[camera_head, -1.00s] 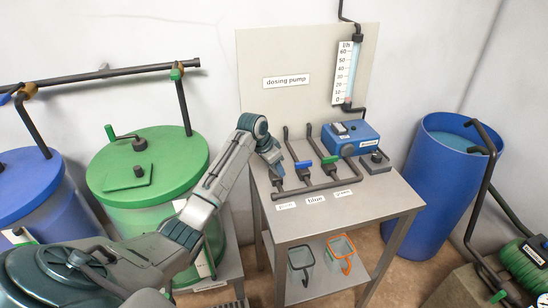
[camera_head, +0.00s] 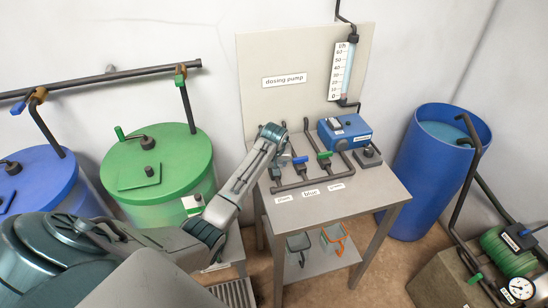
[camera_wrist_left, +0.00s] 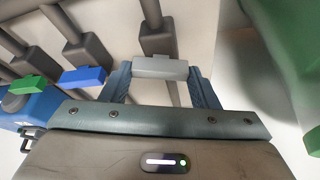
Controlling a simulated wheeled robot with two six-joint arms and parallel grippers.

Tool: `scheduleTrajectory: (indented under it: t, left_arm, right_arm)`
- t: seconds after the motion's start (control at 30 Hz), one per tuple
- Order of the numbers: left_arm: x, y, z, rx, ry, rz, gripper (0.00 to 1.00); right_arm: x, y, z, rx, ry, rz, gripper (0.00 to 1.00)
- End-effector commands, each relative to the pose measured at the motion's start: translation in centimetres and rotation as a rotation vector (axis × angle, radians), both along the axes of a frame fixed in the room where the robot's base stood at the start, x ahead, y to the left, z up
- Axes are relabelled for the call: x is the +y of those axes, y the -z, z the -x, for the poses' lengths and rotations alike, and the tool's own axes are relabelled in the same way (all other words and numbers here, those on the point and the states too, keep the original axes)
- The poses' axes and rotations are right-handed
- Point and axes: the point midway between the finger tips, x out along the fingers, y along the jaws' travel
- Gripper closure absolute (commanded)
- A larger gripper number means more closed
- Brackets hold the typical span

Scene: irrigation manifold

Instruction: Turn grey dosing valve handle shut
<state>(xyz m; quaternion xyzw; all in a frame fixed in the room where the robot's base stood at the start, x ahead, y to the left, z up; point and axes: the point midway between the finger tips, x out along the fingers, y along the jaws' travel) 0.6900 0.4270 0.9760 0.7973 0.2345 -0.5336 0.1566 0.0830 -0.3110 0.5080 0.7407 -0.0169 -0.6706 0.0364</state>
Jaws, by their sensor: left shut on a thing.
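The grey dosing valve handle (camera_wrist_left: 160,67) shows in the left wrist view, lying crosswise over its dark pipe and valve body (camera_wrist_left: 157,38). My left gripper (camera_wrist_left: 160,76) has a finger at each end of the handle and is shut on it. In the head view my left gripper (camera_head: 277,163) is at the leftmost valve on the metal table, and my wrist hides the grey handle there. The blue handle (camera_head: 300,160) and green handle (camera_head: 324,156) sit on the neighbouring valves to the right. They also show in the wrist view, the blue (camera_wrist_left: 83,76) and the green (camera_wrist_left: 28,84).
The blue dosing pump (camera_head: 345,132) stands behind the valves on the metal table (camera_head: 375,190). A backboard (camera_head: 262,105) rises behind. A green tank (camera_head: 190,150) is left of the table, and a blue barrel (camera_head: 410,205) is right of it. Label plates lie along the table front.

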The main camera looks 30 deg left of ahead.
Motion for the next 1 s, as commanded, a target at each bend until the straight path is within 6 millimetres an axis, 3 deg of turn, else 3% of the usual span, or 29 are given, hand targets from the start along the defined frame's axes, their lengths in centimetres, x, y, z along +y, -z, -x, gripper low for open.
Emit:
scheduleTrajectory:
  t: [0.43, 1.0]
  left_arm:
    - [-0.09, -0.31, -0.33, -0.006, -0.258, -0.001, 0.68]
    - [-0.05, -0.3, -0.33, -0.006, -0.31, -0.001, 0.68]
  right_arm:
    - [-0.03, -0.54, -0.01, 0.0, 0.0, 0.0, 0.64]
    - [-0.03, -0.55, -0.01, 0.0, 0.0, 0.0, 0.64]
